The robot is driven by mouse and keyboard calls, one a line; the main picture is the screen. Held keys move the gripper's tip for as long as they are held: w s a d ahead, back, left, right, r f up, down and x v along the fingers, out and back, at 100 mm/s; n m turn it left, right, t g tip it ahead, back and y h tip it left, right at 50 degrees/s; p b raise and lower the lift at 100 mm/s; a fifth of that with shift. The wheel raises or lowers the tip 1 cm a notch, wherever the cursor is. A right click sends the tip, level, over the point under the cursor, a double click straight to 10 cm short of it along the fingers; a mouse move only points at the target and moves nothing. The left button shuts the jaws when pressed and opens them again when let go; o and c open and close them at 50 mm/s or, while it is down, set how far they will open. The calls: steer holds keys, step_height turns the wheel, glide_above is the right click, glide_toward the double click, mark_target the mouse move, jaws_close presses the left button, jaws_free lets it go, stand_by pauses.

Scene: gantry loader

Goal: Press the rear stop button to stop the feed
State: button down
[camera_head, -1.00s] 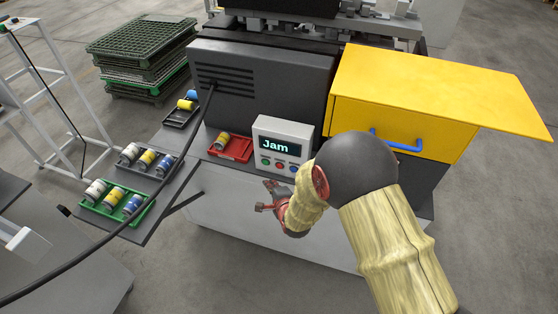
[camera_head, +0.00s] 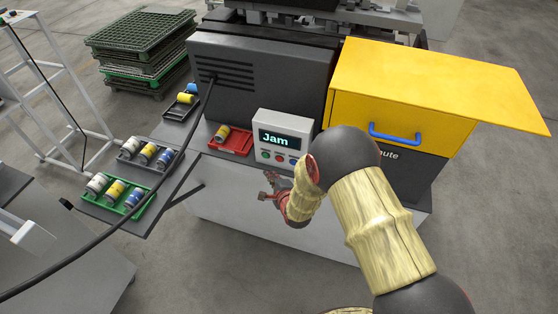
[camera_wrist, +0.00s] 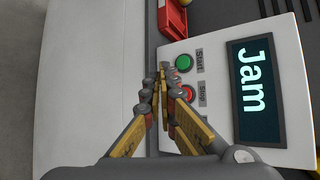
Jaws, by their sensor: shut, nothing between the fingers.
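A light grey control box (camera_head: 297,123) stands on the machine's front ledge. Its display (camera_head: 279,140) reads "Jam". Below the display sit a green button (camera_head: 265,154), a red button (camera_head: 279,157) and a blue button (camera_head: 293,160). In the wrist view the green button (camera_wrist: 183,63) is labelled "Start" and the red button (camera_wrist: 191,92) is labelled "Stop"; a finger partly covers the red one. My gripper (camera_head: 267,185) is shut and empty, in front of and below the box. Its fingertips (camera_wrist: 163,75) appear beside the buttons; I cannot tell any contact.
A red tray (camera_head: 241,140) with a yellow can lies left of the box. A yellow cover (camera_head: 400,90) with a blue handle (camera_head: 394,136) is to the right. A green tray (camera_head: 146,200) of cans stands at left, and a black cable (camera_head: 170,182) hangs across the view.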

mark_target(279, 159)
steer(key=shift+w+d+b, duration=0.15)
steer(key=shift+w+d, duration=0.15)
steer(key=shift+w, duration=0.45)
steer(key=shift+w+d+b, duration=0.2)
steer(key=shift+w+d, duration=0.05)
steer(key=shift+w, duration=0.55)
steer(key=shift+w+d+b, duration=0.15)
steer(key=shift+w+d, duration=0.15)
steer(key=shift+w, duration=0.45)
steer(key=shift+w, duration=0.1)
steer(key=shift+w+d+b, duration=0.15)
steer(key=shift+w+b, duration=0.15)
steer(key=shift+w+d, duration=0.15)
steer(key=shift+w, duration=0.2)
stand_by(0.6)
steer(key=shift+s+a, duration=0.3)
steer(key=shift+s, duration=0.45)
steer(key=shift+s, duration=0.1)
